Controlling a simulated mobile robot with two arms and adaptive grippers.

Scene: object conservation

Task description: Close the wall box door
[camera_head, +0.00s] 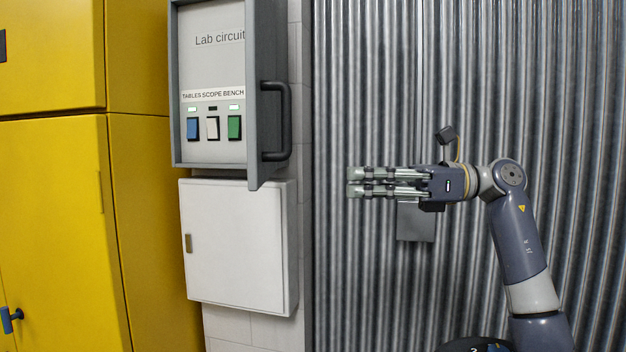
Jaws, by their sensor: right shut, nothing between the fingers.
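The grey wall box (174,90) hangs at the upper left of centre, its top cut off by the picture edge. Its door (252,100) stands open on the right side, seen nearly edge-on and jutting towards me. It hides the end of the "Lab circuit" label. A dark bar handle (286,120) is on the door's right-hand face. My right gripper (355,182) is shut and empty, pointing left. In the picture it is right of the handle and lower, apart from the door. My left gripper is not in view.
Inside the box are blue, white and green switches (234,127). A closed white cabinet (235,250) hangs just below. Yellow cabinets (60,200) fill the left side. A corrugated metal wall (390,80) is behind my right arm, with a small grey plate (415,226).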

